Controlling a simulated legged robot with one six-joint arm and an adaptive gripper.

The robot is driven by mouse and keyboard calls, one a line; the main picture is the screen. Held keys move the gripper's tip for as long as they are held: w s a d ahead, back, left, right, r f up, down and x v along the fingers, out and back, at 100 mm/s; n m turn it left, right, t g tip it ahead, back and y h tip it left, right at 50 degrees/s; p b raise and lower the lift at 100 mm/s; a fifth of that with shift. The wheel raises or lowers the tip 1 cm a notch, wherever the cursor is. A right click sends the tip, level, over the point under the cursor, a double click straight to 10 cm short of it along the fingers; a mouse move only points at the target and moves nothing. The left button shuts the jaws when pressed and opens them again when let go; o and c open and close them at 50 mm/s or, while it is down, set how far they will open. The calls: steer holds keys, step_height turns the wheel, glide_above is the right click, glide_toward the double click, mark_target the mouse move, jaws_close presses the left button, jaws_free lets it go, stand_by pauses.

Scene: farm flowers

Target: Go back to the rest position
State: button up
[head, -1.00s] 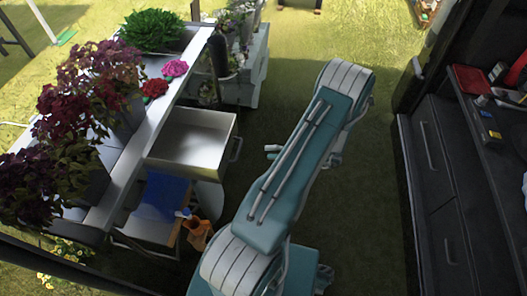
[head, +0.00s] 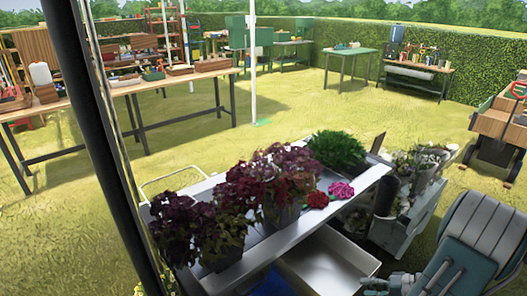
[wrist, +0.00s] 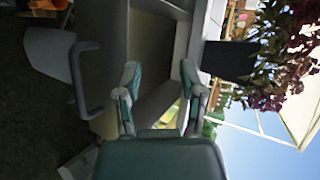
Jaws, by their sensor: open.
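My gripper (wrist: 160,88) shows in the wrist view with its two teal and grey fingers apart and nothing between them. In the head view my teal and grey arm fills the lower right corner, and part of my gripper (head: 382,285) shows at the bottom edge, right of an open drawer (head: 345,262). The drawer is pulled out from a white flower table (head: 290,237). In the wrist view, which is turned sideways, a grey handle (wrist: 76,75) is left of the fingers.
Dark red potted plants (head: 205,215), a green plant (head: 337,149), a red flower (head: 317,199) and a pink flower (head: 341,190) stand or lie on the table. A dark post (head: 95,130) rises at the left. Grass with workbenches (head: 130,85) lies beyond.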

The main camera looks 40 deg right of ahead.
steer(key=w+a+r+n+g+h, duration=0.1)
steer(key=w+a+r+n+g, duration=0.25)
steer(key=w+a+r, duration=0.45)
steer(key=w+a+r+n+g, duration=0.35)
steer(key=a+r+g, duration=0.2)
steer(key=a, duration=0.45)
steer(key=s+a+r+n+t+h, duration=0.2)
steer(key=a+r, duration=0.3)
steer(key=a, duration=0.4)
steer(key=s+a+r+n+t+h, duration=0.2)
steer(key=a+r, duration=0.4)
steer(key=a, duration=0.3)
steer(key=shift+s+a+r+n+h, duration=0.15)
steer(key=shift+s+r+n+h, duration=0.15)
steer(key=shift+n+h, duration=0.45)
